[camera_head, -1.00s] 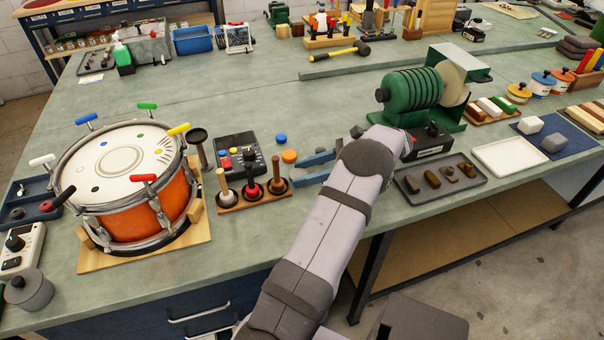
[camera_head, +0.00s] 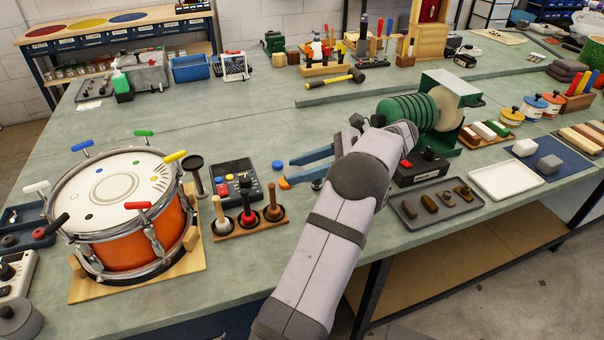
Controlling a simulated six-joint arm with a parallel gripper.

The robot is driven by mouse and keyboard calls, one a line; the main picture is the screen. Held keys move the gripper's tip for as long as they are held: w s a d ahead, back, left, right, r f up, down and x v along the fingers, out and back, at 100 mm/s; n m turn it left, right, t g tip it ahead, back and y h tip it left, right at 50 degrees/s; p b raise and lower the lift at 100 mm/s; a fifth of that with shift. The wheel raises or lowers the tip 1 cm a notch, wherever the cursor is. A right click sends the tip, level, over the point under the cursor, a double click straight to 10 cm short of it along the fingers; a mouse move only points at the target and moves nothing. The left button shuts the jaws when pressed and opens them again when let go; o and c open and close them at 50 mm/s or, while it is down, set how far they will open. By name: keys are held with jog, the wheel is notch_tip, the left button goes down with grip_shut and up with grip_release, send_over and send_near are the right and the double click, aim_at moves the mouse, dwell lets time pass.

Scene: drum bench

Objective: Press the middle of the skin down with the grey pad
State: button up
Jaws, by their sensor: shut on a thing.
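The orange drum (camera_head: 132,252) stands upright at the left with its pale skin (camera_head: 95,215) facing up; coloured dots and rings mark the skin. Coloured handles stand around its rim. My gripper (camera_head: 286,170) is well to the right of the drum, above the bench, with its blue fingers pointing left. Nothing touches the middle of the skin.
Between drum and gripper are a dark round-topped stand (camera_head: 193,163), a button box (camera_head: 236,180) and a wooden rack (camera_head: 249,229) with several upright handles. A green machine (camera_head: 412,114) stands right of my arm.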

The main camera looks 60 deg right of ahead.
jog(key=shift+m+h, duration=0.4)
jog(key=shift+m, duration=0.2)
jog(key=w+a+r+p, duration=0.4)
jog(key=w+a+p, duration=0.1)
jog(key=w, duration=0.4)
jog(key=w+a+r+p, duration=0.5)
jog(key=w, duration=0.5)
jog(key=w+a+r+p, duration=0.4)
jog(key=w+a+p, duration=0.2)
jog(key=w, duration=0.3)
jog(key=shift+w+r, duration=0.3)
jog(key=shift+w, duration=0.05)
jog(key=p, duration=0.5)
send_over(121, 188)
jog(key=d, duration=0.1)
jog(key=shift+f+t+h, duration=0.25)
jog(key=shift+t+h, duration=0.05)
jog(key=shift+a+f, duration=0.2)
jog(key=shift+a, duration=0.35)
jog(key=shift+f, duration=0.2)
jog(key=shift+f+b, duration=1.55)
jog(key=shift+f, duration=0.65)
jog(key=shift+f+b, duration=0.3)
jog(key=shift+b, duration=0.05)
